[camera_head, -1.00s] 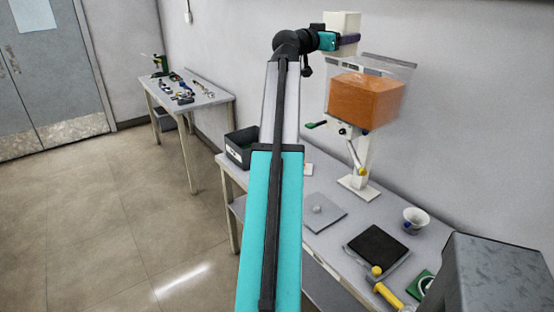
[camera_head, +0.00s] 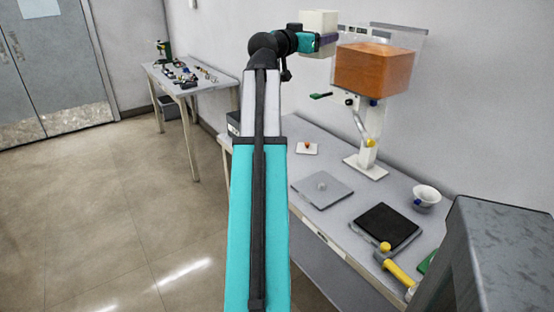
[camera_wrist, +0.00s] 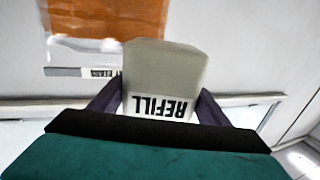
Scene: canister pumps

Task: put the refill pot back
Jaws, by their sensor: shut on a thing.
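The refill pot (camera_wrist: 165,75) is a cream block-shaped pot, with the word REFILL upside down in the wrist view. My gripper (camera_wrist: 160,105) is shut on it, one dark finger on each side. In the head view the pot (camera_head: 318,32) is held high above the table, at the left of the canister pump. My gripper (camera_head: 322,42) shows there at its lower part. The pump's clear canister holds an orange-brown mass (camera_head: 372,68) on a white stand (camera_head: 368,150).
A second table (camera_head: 190,84) stands at the far left.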

